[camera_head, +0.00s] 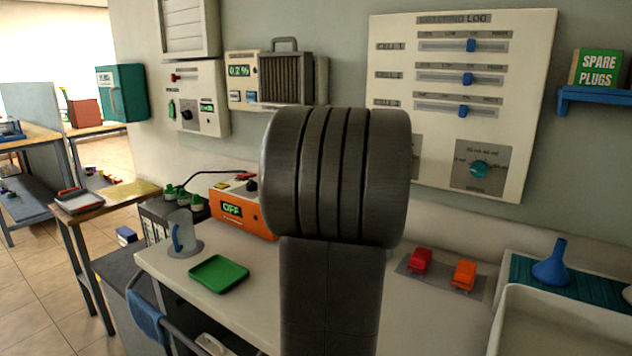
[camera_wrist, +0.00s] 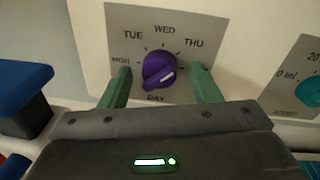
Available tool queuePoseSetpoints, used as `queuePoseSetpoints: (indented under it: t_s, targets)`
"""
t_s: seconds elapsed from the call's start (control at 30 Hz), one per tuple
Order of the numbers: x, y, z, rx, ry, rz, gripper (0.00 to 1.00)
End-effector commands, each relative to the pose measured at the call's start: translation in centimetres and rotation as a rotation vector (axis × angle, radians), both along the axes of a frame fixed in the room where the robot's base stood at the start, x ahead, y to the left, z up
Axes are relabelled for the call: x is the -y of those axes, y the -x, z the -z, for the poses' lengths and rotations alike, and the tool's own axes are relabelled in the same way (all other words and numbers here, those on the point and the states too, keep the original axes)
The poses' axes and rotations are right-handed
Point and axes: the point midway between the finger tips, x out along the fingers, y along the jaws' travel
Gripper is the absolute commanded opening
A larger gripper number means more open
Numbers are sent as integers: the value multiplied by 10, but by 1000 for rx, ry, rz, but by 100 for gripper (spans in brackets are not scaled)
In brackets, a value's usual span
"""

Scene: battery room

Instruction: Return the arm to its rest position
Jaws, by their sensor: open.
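The fingers point toward a wall panel with a purple day dial (camera_wrist: 159,70), which appears between the fingertips. The dial's white mark points to the right, below THU. I cannot tell whether the fingers touch the panel. In the head view my dark arm (camera_head: 335,180) rises in the middle, in front of the wall panel (camera_head: 540,100), and hides my gripper and the day dial.
A blue shelf (camera_head: 600,97) juts from the wall at right.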

Motion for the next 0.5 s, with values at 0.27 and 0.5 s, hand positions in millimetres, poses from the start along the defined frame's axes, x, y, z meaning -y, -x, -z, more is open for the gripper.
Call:
queuePoseSetpoints:
  t_s: [0.27,0.5]
  targets:
    - [-13,21,-2,3,-2,-1,57]
    - [-34,57,-4,3,-2,-1,57]
